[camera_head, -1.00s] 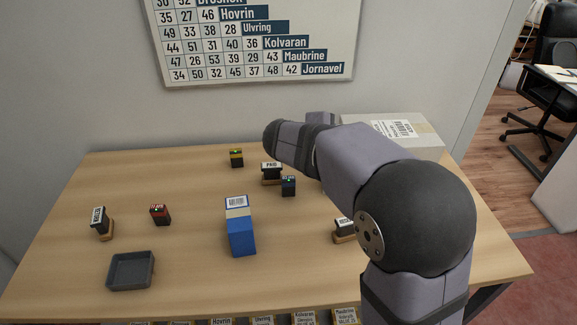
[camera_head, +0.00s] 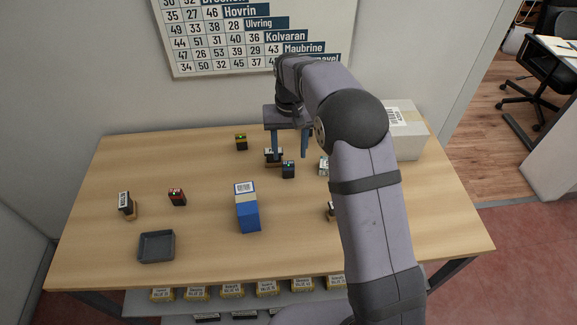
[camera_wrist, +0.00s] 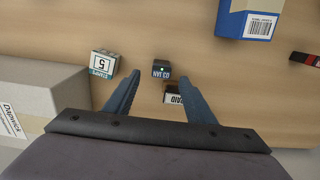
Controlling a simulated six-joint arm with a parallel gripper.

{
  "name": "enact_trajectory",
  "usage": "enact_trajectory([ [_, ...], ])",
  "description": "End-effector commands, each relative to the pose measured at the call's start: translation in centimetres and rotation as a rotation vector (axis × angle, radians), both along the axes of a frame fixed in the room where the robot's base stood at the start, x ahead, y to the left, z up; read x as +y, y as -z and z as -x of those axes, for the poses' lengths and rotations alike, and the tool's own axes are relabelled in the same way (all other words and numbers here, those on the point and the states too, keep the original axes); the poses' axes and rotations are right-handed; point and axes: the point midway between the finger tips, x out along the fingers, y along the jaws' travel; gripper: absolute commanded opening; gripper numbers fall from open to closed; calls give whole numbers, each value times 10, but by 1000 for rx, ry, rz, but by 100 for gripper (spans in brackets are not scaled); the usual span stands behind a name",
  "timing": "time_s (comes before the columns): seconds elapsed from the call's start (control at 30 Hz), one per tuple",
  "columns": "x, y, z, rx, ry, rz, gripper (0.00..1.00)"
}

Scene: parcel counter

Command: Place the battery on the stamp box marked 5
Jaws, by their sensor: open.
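No battery is plainly labelled. A small dark block with a blue band, lettering "03 JAN" and a green dot (camera_wrist: 161,69) may be it. It stands on the counter and also shows in the head view (camera_head: 288,170). The stamp box marked 5 (camera_wrist: 103,65) is a small white and dark box to its left in the wrist view. In the head view the box (camera_head: 323,166) is partly behind my arm. My gripper (camera_wrist: 164,76) is open and empty, fingers pointing down. The blue-banded block appears between the fingertips in the wrist view; the height gap is unclear.
A PAID stamp (camera_wrist: 175,97) stands close beside the block. Similar blocks, yellow-banded (camera_head: 241,142) and red-banded (camera_head: 177,197), stand farther left. A blue box (camera_head: 247,214), a grey tray (camera_head: 156,247) and a large carton (camera_head: 408,138) also occupy the counter.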

Motion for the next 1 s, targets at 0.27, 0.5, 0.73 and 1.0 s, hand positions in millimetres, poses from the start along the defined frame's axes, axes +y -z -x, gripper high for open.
enact_trajectory([
  [0.27, 0, 19, 1, 2, -2, 2, 50],
  [0.5, 0, 25, 1, 2, -3, 3, 50],
  [0.73, 3, 52, 1, 5, -3, 4, 50],
  [1.0, 3, 72, 0, 0, -3, 3, 50],
])
